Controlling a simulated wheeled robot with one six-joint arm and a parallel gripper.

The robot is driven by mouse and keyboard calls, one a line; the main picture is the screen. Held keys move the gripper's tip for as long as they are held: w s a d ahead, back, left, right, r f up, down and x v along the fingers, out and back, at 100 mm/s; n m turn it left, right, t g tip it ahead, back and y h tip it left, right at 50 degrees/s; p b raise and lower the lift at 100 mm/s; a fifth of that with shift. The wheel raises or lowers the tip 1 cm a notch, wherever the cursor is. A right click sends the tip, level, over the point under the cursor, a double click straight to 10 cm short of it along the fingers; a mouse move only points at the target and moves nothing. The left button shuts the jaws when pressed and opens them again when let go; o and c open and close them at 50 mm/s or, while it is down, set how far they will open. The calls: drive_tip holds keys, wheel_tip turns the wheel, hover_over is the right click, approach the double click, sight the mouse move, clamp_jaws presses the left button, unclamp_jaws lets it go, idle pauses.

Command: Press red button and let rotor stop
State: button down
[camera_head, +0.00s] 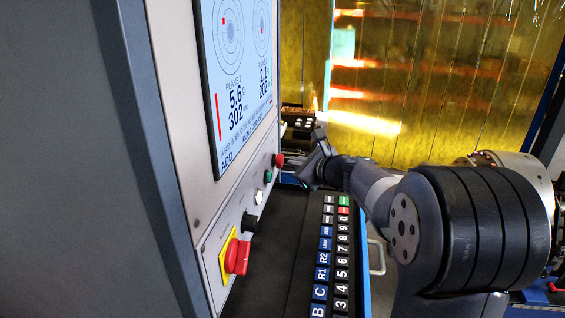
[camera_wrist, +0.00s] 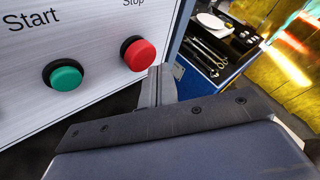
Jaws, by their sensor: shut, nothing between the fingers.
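The red Stop button (camera_wrist: 139,54) sits on the machine's panel, right of the green Start button (camera_wrist: 64,76) in the wrist view. In the head view the red button (camera_head: 279,160) is at the far end of the button row. My gripper (camera_head: 290,160) is shut and empty, its fingertips close to the red button. In the wrist view the fingertips (camera_wrist: 157,78) lie just below and right of the button's cap. I cannot tell whether they touch it. The rotor is not in view. The screen (camera_head: 239,75) shows readings for two planes.
A keypad (camera_head: 331,270) lies below the panel. A tool drawer (camera_wrist: 208,62) lies behind the gripper. Yellow translucent curtains (camera_head: 420,80) hang behind.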

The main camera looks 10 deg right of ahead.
drive_tip(key=shift+d, duration=0.15)
drive_tip(key=d, duration=0.1)
drive_tip(key=s+d, duration=0.1)
drive_tip(key=d, duration=0.2)
drive_tip(key=shift+s+d, duration=0.3)
drive_tip(key=shift+d, duration=0.05)
drive_tip(key=shift+a, duration=0.1)
idle(0.5)
drive_tip(key=d, duration=0.2)
drive_tip(key=s+d, duration=0.1)
drive_tip(key=shift+s+d+p, duration=0.1)
drive_tip(key=shift+d+p, duration=0.3)
drive_tip(key=shift+a, duration=0.1)
idle(0.4)
